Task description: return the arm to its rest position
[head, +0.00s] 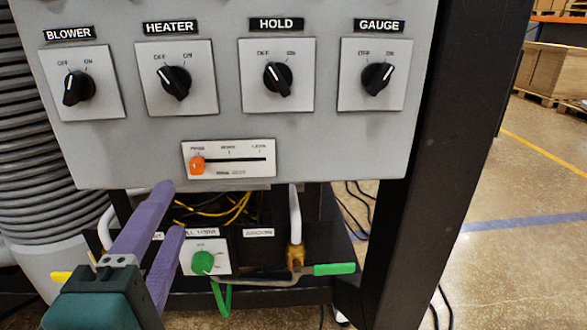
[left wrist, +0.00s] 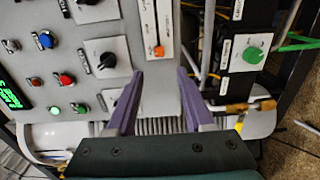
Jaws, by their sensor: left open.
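My left gripper (head: 171,208) comes in from the lower left of the head view, with its two purple fingers apart and nothing between them. Its fingertips are just below the lower left part of the grey control panel (head: 330,145). In the left wrist view, the open fingers (left wrist: 160,73) point toward the panel, and the orange slider handle (left wrist: 158,51) appears beyond the gap between them. In the head view, this orange handle (head: 197,165) is at the left end of its slot. My right gripper is not in view.
Black knobs labelled BLOWER (head: 78,88), HEATER (head: 173,82), HOLD (head: 277,78) and GAUGE (head: 376,78) stick out above. A green knob (head: 203,262) and a green-handled lever (head: 334,269) are low, right of the fingers. A ribbed hose (head: 45,150) is left; a dark post (head: 440,150) is right.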

